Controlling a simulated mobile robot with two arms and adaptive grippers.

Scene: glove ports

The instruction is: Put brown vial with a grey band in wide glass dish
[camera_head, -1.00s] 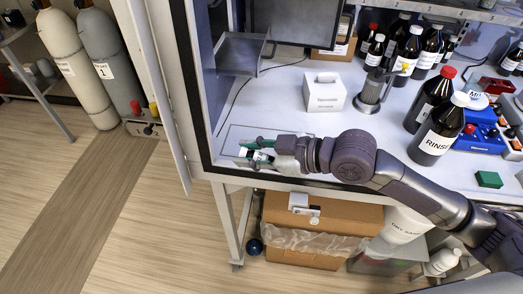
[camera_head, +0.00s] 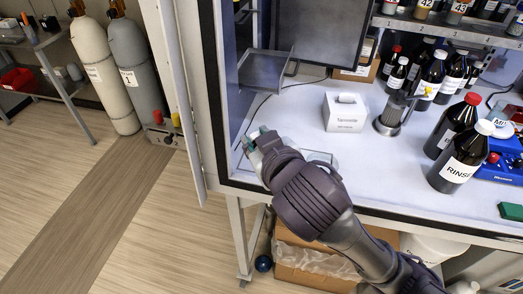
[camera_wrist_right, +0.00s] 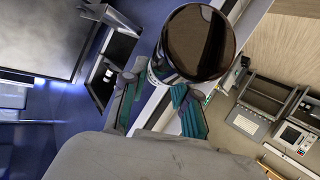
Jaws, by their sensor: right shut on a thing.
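My right gripper (camera_head: 256,137) is at the front left of the cabinet floor, its fingers pointing to the back left. In the right wrist view, its teal-padded fingers (camera_wrist_right: 160,98) are shut on the brown vial (camera_wrist_right: 199,42), whose round dark brown end faces the camera. A pale strip shows at the vial's lower left edge; the grey band is not clear. In the head view the gripper hides the vial. The wide glass dish cannot be made out for sure; a thin pale outline (camera_head: 320,155) shows on the floor beside my right wrist. My left gripper is not in view.
A white tissue box (camera_head: 345,113) and a metal stand (camera_head: 390,118) are behind and right of my arm. The dark RINSE bottle (camera_head: 460,158) and a red-capped bottle (camera_head: 455,122) stand at the right. A grey tray (camera_head: 265,70) is at the back left.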

